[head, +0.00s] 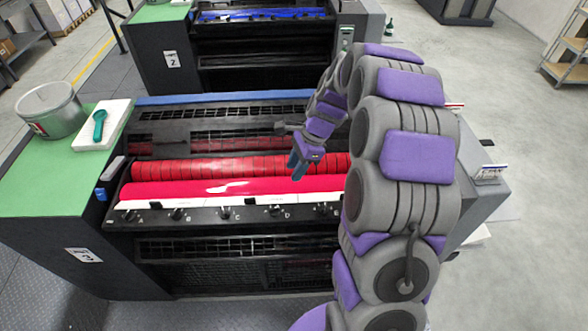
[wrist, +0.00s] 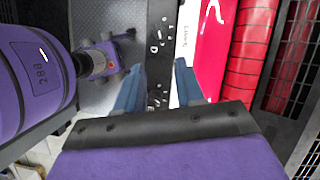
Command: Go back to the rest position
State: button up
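My gripper (head: 298,166) is above the front part of the near ink unit (head: 232,219), over its red roller area. In the wrist view, the two blue fingers of my gripper (wrist: 158,88) stand apart with nothing between them. Past the fingers the wrist view shows the lettered panel, a white strip and the glossy red ink (wrist: 212,45). In the head view the red ink (head: 210,188) lies along the unit below a ribbed red roller (head: 230,168). My arm hides the right end of the unit.
A metal can (head: 50,110) and a white tray (head: 112,136) with a teal tool (head: 99,124) sit on the green top (head: 45,185) at left. A second unit with blue ink (head: 262,14) stands behind. Open floor lies at right, with a shelf (head: 568,58) beyond.

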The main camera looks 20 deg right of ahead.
dwell(0.3)
jog(key=s+a+r+n+g+h+b, duration=0.1)
jog(key=s+a+r+n+h+b, duration=0.2)
jog(key=s+n, duration=0.65)
jog(key=s+a+r+n+g+b, duration=0.1)
jog(key=s+a+n+b, duration=0.4)
jog(key=s, duration=0.9)
jog(key=s+f+n+h+b, duration=0.1)
jog(key=s+n, duration=0.3)
jog(key=s, duration=0.6)
jog(key=shift+s+d+f+h, duration=0.25)
jog(key=shift+s+f+h, duration=0.05)
jog(key=shift+f, duration=0.5)
